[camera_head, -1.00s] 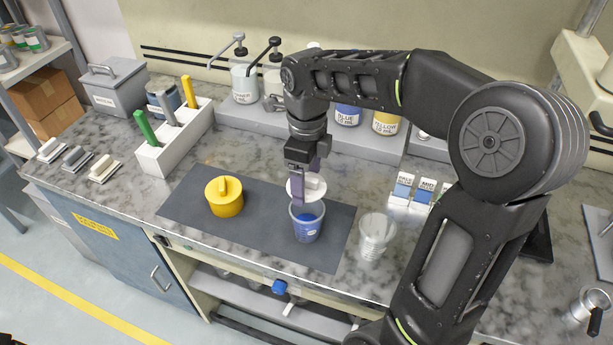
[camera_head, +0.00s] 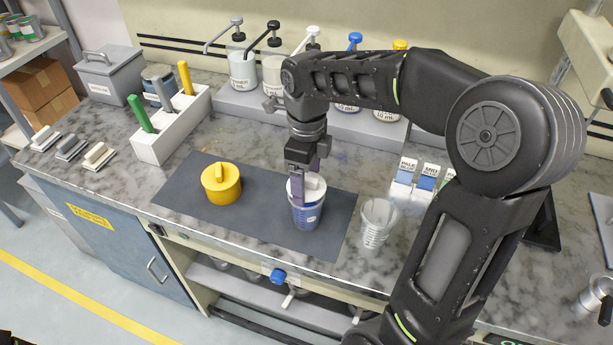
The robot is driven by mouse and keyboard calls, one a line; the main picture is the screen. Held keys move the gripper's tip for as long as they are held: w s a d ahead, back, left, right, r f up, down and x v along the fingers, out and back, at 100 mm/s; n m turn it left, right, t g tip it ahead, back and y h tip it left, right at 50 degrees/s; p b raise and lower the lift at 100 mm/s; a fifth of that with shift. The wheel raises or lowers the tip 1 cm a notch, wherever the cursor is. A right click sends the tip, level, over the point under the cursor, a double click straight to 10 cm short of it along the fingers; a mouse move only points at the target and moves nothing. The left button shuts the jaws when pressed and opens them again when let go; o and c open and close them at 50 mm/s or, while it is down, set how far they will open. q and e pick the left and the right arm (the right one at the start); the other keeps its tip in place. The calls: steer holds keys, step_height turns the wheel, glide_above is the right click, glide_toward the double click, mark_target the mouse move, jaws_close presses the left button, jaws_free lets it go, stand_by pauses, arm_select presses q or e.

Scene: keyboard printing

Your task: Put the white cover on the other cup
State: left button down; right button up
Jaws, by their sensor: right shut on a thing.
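The white cover (camera_head: 315,185) is in my right gripper (camera_head: 306,188), at the mouth of the cup with blue contents (camera_head: 307,215). I cannot tell whether it is fully seated on the rim. The gripper's fingers hide part of the cover and cup. This cup stands on the dark grey mat (camera_head: 262,222). The yellow-covered cup (camera_head: 221,183) stands to its left on the same mat. A clear empty-looking cup (camera_head: 377,222) stands to the right, off the mat. My left gripper is not in view.
A white holder (camera_head: 172,140) with green, grey and yellow handles stands at the left. Several pump bottles (camera_head: 243,72) line the back shelf. Small labelled swatch blocks (camera_head: 425,182) stand right of my gripper. The mat is clear between the two cups.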

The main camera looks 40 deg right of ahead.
steer(key=shift+f, duration=0.2)
stand_by(0.7)
steer(key=shift+f+b, duration=0.25)
steer(key=shift+b, duration=0.2)
steer(key=shift+f, duration=0.1)
stand_by(0.6)
steer(key=shift+f+b, duration=0.6)
steer(key=o, duration=1.3)
steer(key=shift+r, duration=0.1)
steer(key=shift+o, duration=0.2)
step_height(320, 180, up, 6)
steer(key=p, duration=0.4)
steer(key=shift+p, duration=0.4)
